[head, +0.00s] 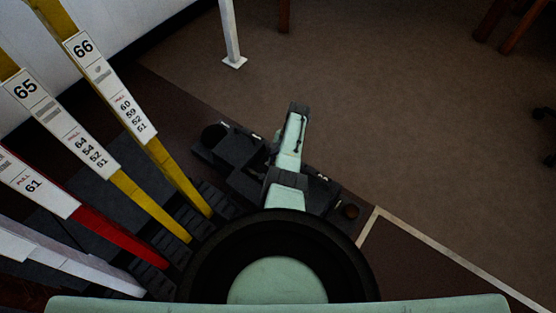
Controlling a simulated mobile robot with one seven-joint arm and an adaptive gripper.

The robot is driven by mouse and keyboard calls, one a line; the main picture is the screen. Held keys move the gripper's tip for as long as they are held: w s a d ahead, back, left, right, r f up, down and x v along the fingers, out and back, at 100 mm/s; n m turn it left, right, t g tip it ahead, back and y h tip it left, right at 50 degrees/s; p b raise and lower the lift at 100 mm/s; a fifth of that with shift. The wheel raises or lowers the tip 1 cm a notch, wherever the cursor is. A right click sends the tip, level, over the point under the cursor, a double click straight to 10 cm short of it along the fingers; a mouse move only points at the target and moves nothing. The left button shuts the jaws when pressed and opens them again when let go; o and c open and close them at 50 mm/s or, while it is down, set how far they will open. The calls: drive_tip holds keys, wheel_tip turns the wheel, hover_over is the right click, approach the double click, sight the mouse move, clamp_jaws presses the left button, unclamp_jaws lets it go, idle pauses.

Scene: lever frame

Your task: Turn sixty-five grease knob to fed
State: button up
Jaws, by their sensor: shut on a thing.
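Lever 65 (145,205) is yellow with a white plate (60,128) marked 65, leaning at the left in the head view. I cannot make out its grease knob; no knob or fed mark shows clearly. Part of my pale green arm (289,150) reaches up the middle of the picture, among dark housings. My gripper's fingers are not to be seen, so I cannot tell where they are relative to the knob.
Yellow lever 66 (176,172) stands right of lever 65. A red lever (115,236) with plate 61 and a white lever (70,262) stand to its left. A white post (231,35) stands at the back. The brown floor (420,130) is open at the right.

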drive_tip(key=m+t+y+p, duration=0.1)
drive_tip(key=m+p, duration=0.2)
drive_tip(key=m, duration=0.1)
drive_tip(key=shift+s+r, duration=0.15)
drive_tip(key=shift+m+t+p, duration=0.7)
drive_tip(key=shift+m+p, duration=0.25)
drive_tip(key=shift+m, duration=0.65)
drive_tip(key=shift+f, duration=0.2)
drive_tip(key=o, duration=1.2)
drive_tip(key=shift+c, duration=0.2)
drive_tip(key=shift+d+r, duration=0.1)
drive_tip(key=v, duration=1.2)
drive_tip(key=shift+d, duration=0.1)
